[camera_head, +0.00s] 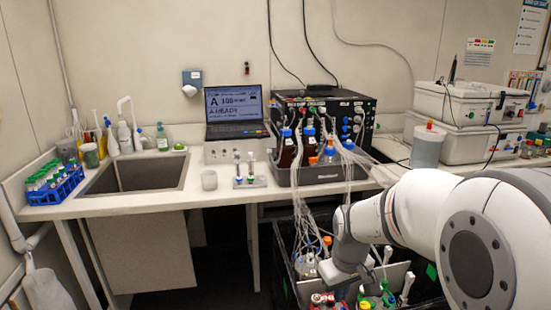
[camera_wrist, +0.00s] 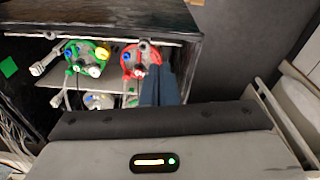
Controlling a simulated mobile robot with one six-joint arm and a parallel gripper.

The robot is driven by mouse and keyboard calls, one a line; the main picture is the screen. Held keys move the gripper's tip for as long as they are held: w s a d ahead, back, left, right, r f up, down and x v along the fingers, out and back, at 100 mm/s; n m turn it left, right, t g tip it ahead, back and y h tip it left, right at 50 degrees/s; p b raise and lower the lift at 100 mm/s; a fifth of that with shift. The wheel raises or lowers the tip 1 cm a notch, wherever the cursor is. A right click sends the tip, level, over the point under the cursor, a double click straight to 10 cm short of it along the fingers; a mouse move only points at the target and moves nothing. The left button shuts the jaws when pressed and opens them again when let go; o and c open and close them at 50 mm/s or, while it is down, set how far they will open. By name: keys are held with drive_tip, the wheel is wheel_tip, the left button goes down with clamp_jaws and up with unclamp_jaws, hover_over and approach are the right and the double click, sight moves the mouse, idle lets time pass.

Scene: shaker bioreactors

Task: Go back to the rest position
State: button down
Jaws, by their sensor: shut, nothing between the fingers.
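My gripper (camera_wrist: 158,72) is shut and empty; its two dark fingers lie together in the wrist view. They are over the black crate (camera_wrist: 110,20), close beside a red-capped vessel (camera_wrist: 140,58). I cannot tell whether they touch it. A green-capped vessel (camera_wrist: 87,57) stands to the left of it. In the head view my white arm reaches in from the right and bends down to the crate (camera_head: 283,265) below the bench front. The fingertips are hidden or too small to tell there.
The bench (camera_head: 270,197) stands behind the crate. It carries a tray (camera_head: 318,172) of brown bottles with tubes, a black control box (camera_head: 322,115), a laptop (camera_head: 235,105), a blue tube rack (camera_head: 55,188) and a sink (camera_head: 137,174). Loose tubes (camera_head: 303,215) hang from the tray into the crate.

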drive_tip(key=s+r+m, duration=0.2)
drive_tip(key=s, duration=0.5)
drive_tip(key=s+r+m+t, duration=0.1)
drive_tip(key=s+r+m, duration=0.1)
drive_tip(key=s, duration=0.5)
drive_tip(key=shift+s+r, duration=0.4)
drive_tip(key=shift+r, duration=0.4)
